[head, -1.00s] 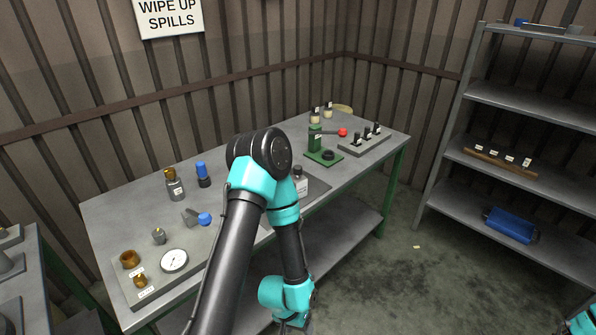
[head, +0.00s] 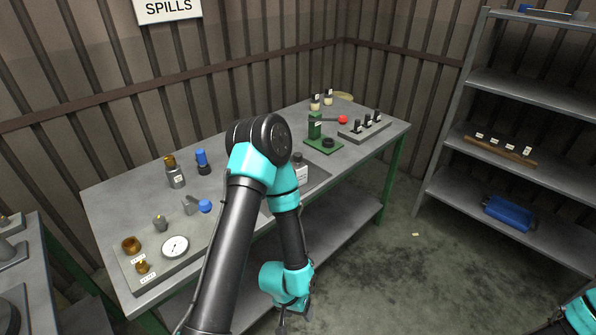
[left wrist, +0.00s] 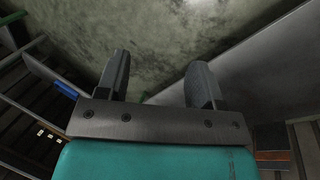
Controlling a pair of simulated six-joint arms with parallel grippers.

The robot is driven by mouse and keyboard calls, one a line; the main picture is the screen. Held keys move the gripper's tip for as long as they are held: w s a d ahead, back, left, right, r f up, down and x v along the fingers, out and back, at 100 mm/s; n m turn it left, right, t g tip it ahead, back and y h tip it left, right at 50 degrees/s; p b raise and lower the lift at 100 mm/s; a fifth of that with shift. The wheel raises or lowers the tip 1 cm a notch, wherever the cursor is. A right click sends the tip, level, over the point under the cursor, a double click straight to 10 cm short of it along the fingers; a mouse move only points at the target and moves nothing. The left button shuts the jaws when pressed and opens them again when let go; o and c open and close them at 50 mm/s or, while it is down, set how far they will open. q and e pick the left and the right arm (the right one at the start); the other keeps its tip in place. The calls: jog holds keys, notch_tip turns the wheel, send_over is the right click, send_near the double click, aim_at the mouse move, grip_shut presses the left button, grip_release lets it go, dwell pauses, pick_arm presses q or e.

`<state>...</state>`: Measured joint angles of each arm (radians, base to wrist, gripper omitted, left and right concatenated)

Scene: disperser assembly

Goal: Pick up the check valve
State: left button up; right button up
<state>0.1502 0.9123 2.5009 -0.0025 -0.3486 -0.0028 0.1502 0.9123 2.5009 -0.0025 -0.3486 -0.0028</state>
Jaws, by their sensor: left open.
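My left gripper (head: 292,318) hangs low in front of the bench, below the top, in the head view. In the left wrist view its two fingers (left wrist: 158,70) are apart with nothing between them, over bare floor. No label names the check valve legibly. A small grey metal fitting (head: 160,222) stands on the bench's left part and may be it. Two brass fittings (head: 131,245) (head: 142,267) sit by small labels on a grey plate near the left front corner. The gripper is well to the right of these and lower. Only part of my right arm shows; its gripper is out of frame.
Near the fittings are a round gauge (head: 175,246), a blue-ended grey part (head: 204,206), a brass-topped cylinder (head: 174,172) and a blue-capped bottle (head: 203,161). A green press (head: 322,142) stands farther right. The bench's front edge lies between gripper and parts. Shelves (head: 500,150) stand at right.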

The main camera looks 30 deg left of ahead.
pick_arm(q)
jog(key=o, duration=0.7)
jog(key=shift+w, duration=0.1)
jog(key=w+a+r+m+y, duration=0.1)
jog(key=w+a+r+m, duration=0.2)
jog(key=w, duration=0.7)
jog(key=w+r+m+g, duration=0.1)
jog(key=w+r+m, duration=0.3)
jog(key=w, duration=0.6)
jog(key=w+a+r+m+y, duration=0.1)
jog(key=w+a+r+m, duration=0.2)
jog(key=w, duration=0.6)
jog(key=w+a+r+m+y, duration=0.2)
jog(key=w+a+r, duration=0.1)
jog(key=r, duration=0.7)
jog(key=w+a+r+m+g+y, duration=0.1)
jog(key=w+a+r+y, duration=0.1)
jog(key=r, duration=0.8)
jog(key=w+a+r+m+y, duration=0.2)
jog(key=w+a+r, duration=0.3)
jog(key=r, duration=0.6)
jog(key=shift+w+a+r+m, duration=0.1)
jog(key=shift+w+m, duration=0.2)
